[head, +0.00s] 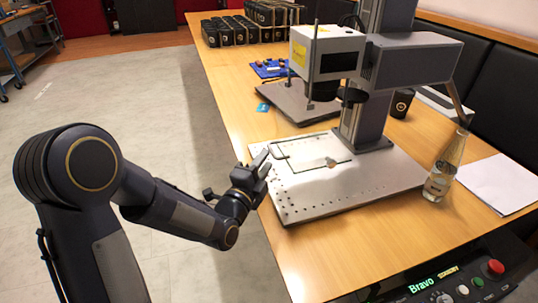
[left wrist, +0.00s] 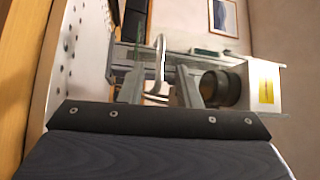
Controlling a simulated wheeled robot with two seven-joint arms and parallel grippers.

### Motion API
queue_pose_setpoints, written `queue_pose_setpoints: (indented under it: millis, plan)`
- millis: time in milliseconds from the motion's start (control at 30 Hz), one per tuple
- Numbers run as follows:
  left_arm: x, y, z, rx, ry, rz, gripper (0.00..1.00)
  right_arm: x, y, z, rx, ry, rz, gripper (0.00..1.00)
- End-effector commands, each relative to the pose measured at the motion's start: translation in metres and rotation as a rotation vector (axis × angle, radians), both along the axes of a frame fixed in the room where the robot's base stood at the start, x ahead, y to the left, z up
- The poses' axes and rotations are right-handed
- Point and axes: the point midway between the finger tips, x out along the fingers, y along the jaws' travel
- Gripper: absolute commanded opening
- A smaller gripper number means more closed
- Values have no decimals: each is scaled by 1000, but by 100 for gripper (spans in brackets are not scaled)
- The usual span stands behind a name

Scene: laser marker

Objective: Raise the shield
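The laser marker (head: 325,52) stands on the table with its head raised over a perforated metal base plate (head: 375,182). A thin dark-edged clear panel, apparently the shield (head: 318,153), appears over the plate; its exact tilt is hard to tell. A pale looped handle (head: 277,150) shows at its left edge. My left gripper (head: 265,163) is at the plate's left edge, close to this handle. In the left wrist view the two fingers are apart, with the handle (left wrist: 161,58) showing between them; contact is not clear. My right gripper is not in view.
A glass bottle (head: 443,166) stands at the plate's right corner, near white paper (head: 497,184). A black cup (head: 401,103) is behind. A control panel (head: 455,288) with a red button is at front right. Black boxes (head: 228,30) fill the table's far end.

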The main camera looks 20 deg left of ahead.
Motion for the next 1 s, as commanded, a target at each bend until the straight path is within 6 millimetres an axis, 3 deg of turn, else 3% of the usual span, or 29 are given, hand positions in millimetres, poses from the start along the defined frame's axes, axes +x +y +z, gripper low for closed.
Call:
queue_pose_setpoints:
  millis: [300,667,900,1000]
  plan:
    - [43,-8,6,-2,1,0,30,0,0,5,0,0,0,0]
    - [49,-9,6,-3,2,0,30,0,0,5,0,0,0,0]
    - [48,-9,6,-3,2,0,0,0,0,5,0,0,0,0]
    - [48,-9,6,-3,2,0,0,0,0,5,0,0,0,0]
